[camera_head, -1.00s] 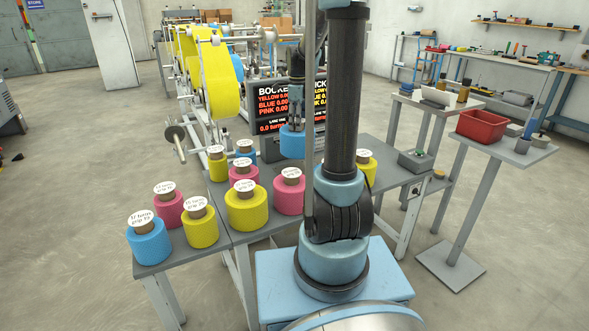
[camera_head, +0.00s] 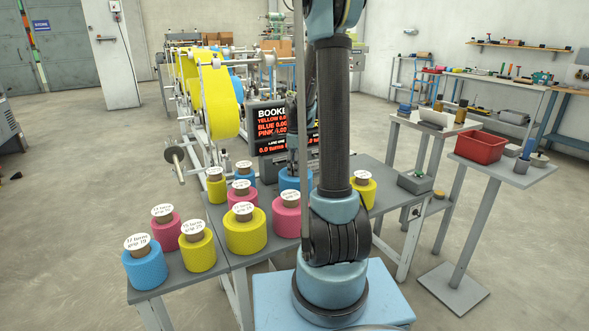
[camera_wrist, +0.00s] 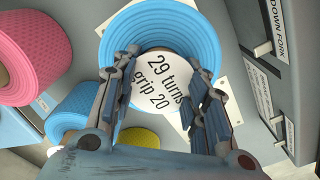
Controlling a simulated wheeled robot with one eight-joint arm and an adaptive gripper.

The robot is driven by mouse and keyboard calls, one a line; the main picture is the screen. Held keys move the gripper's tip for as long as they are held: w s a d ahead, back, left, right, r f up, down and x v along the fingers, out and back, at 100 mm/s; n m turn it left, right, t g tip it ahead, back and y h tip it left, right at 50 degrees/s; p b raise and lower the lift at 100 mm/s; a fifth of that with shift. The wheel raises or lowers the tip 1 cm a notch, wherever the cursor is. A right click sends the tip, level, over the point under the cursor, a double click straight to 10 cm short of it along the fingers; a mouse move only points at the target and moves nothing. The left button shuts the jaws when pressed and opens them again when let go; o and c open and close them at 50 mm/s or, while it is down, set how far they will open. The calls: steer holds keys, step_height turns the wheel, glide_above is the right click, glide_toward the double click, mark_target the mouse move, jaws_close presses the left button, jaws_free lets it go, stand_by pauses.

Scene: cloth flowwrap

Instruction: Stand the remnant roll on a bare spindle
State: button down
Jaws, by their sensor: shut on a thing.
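A blue roll (camera_wrist: 185,38) with a white label reading "29 turns grip 20" fills the upper middle of the wrist view. My gripper (camera_wrist: 174,76) is shut on it, with one finger at each side of the label and brown core. In the head view the blue roll (camera_head: 289,179) hangs upright or stands low at the back of the grey table, partly hidden by my arm. I cannot tell whether it touches the surface. No bare spindle can be made out under it.
Several pink, yellow and blue rolls stand close by on the table (camera_head: 190,278), including a pink roll (camera_head: 286,219). A display (camera_head: 272,130) stands behind. A box with a "DOWN FORK" label (camera_wrist: 275,25) is at the right in the wrist view. A red bin (camera_head: 481,148) is at far right.

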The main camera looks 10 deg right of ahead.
steer(key=c, duration=1)
jaws_free()
steer(key=shift+f, duration=0.1)
steer(key=shift+o, duration=0.2)
step_height(320, 180, up, 12)
steer(key=s+r+n, duration=0.2)
steer(key=s+n, duration=0.4)
steer(key=s, duration=0.5)
steer(key=s+f+n+t, duration=0.1)
steer(key=s+f+n, duration=0.4)
steer(key=s+n, duration=0.3)
steer(key=s+f+n+t, duration=0.1)
steer(key=s+f+n, duration=0.5)
steer(key=s, duration=0.9)
steer(key=n, duration=0.3)
steer(key=shift+s+a+n, duration=0.2)
steer(key=shift+s+n, duration=0.1)
steer(key=shift+s, duration=0.1)
